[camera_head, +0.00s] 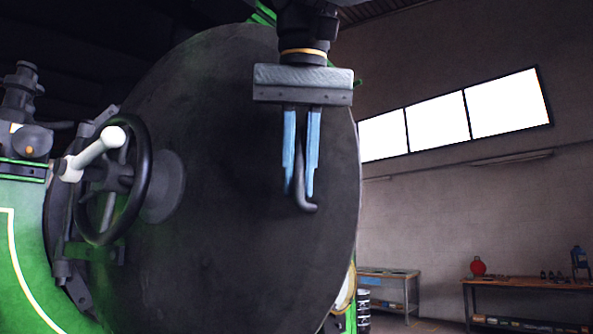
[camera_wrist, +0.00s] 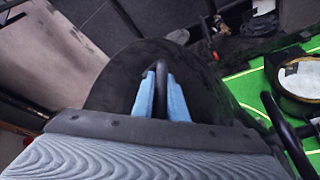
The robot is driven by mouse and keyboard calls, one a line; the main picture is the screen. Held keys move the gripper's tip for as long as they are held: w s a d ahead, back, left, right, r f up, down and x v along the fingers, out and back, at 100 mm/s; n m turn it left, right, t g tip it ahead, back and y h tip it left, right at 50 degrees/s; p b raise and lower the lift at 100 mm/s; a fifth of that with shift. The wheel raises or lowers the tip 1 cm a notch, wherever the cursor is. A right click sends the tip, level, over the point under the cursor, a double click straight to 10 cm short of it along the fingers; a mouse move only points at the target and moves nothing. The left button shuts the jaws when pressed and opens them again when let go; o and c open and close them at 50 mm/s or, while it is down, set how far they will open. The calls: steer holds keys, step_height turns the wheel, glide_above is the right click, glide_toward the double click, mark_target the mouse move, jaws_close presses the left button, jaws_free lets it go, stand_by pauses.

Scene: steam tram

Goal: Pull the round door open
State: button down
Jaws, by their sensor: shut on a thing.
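The round door (camera_head: 215,200) is a large dark disc that fills the middle of the head view. It stands swung out at an angle from the green tram body (camera_head: 30,240). A dark bar handle (camera_head: 301,170) with a hooked lower end is on its face. My gripper (camera_head: 301,190) points down, and its two blue fingers are shut on the handle, one on each side. In the wrist view the handle (camera_wrist: 132,75) also shows between the blue fingers, with the dark door (camera_wrist: 105,98) behind. The lower edge of the door is cut off in the head view.
A black handwheel (camera_head: 146,185) with a white lever (camera_head: 98,150) sits at the left by the door's hub. Workbenches (camera_head: 530,284) stand along the back wall at the right, below a bright window (camera_head: 470,112). Open room shows right of the door.

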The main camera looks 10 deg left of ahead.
mark_target(300, 144)
steer(key=c, duration=1.9)
jaws_free()
steer(key=shift+d+f, duration=0.1)
steer(key=shift+f, duration=0.25)
steer(key=shift+o, duration=0.7)
steer(key=shift+r, duration=0.1)
steer(key=shift+r, duration=0.1)
steer(key=shift+s+r, duration=0.15)
steer(key=shift+r, duration=0.4)
steer(key=v, duration=0.6)
steer(key=shift+s+r, duration=0.2)
steer(key=shift+r, duration=0.1)
